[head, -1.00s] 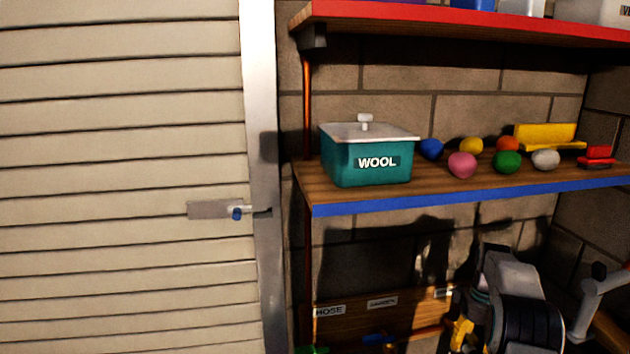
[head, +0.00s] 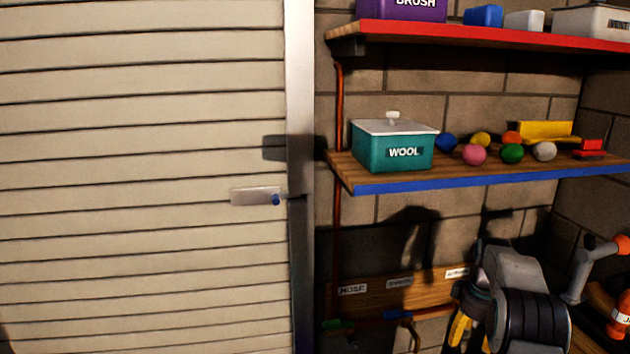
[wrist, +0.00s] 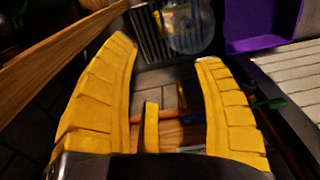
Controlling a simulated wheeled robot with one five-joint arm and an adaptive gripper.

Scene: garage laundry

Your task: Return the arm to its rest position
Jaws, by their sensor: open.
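My gripper (wrist: 165,60) shows in the wrist view as two ribbed yellow fingers spread apart, with nothing held between them. Beyond the fingertips is a dark floor area. In the head view my arm is at the lower right, folded low in front of the brick wall and below the blue-edged shelf. A yellow part of my gripper (head: 460,328) shows beside it near the bottom edge; its fingertips are not clear there.
The blue-edged shelf (head: 460,184) holds a teal WOOL box (head: 393,148) and several coloured balls. A red-edged shelf (head: 480,36) is above. A slatted door (head: 140,180) fills the left. In the wrist view, a purple bin (wrist: 260,25) is upper right and a wooden plank (wrist: 60,50) upper left.

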